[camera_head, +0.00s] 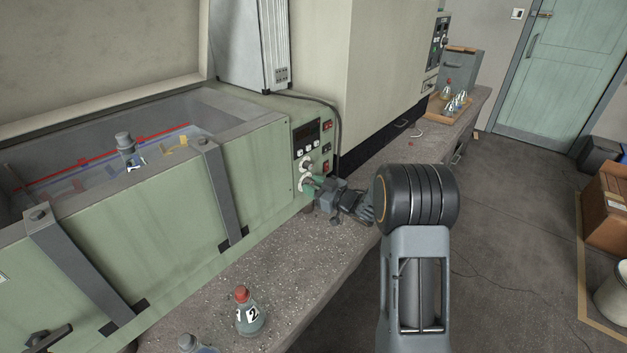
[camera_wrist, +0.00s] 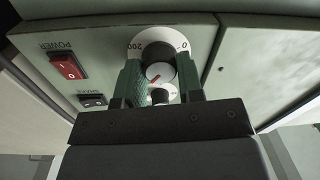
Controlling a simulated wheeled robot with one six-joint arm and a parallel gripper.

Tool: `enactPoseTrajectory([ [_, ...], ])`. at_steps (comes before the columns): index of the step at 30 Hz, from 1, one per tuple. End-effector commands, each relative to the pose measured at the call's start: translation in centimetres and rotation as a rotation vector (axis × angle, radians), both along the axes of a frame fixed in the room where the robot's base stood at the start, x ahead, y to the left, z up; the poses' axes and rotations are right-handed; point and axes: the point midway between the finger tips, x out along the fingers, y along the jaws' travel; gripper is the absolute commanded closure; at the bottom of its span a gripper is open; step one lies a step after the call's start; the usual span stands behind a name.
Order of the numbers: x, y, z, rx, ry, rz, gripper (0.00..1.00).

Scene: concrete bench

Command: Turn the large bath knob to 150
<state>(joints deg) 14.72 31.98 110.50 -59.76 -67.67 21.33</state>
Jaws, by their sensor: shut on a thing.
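The large bath knob (camera_wrist: 160,72) is dark with a pale cap and a red pointer line, on a white dial (camera_wrist: 148,44) marked 200 and 0, seen upside down in the wrist view. The pointer slants toward the lower left there; the scale mark at its tip is hidden. My gripper (camera_wrist: 160,88) is shut on the knob, one green finger on each side. In the head view my gripper (camera_head: 317,184) reaches the lower part of the bath's control panel (camera_head: 313,140) and largely hides this knob.
A smaller dial (camera_wrist: 166,94) sits close by, partly behind my fingers. A red power switch (camera_wrist: 67,66) is beside them. The open green bath (camera_head: 150,195) stands on the concrete bench (camera_head: 205,310). A red-capped bottle (camera_head: 248,314) stands in front; a grey-capped bottle (camera_head: 126,146) is in the bath.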

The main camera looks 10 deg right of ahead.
Motion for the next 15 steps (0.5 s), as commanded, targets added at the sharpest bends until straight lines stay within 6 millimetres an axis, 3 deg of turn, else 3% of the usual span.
enactPoseTrajectory([
  [15,0.03,-0.04,0.08,0.270,0.197,0.000,0.89],
])
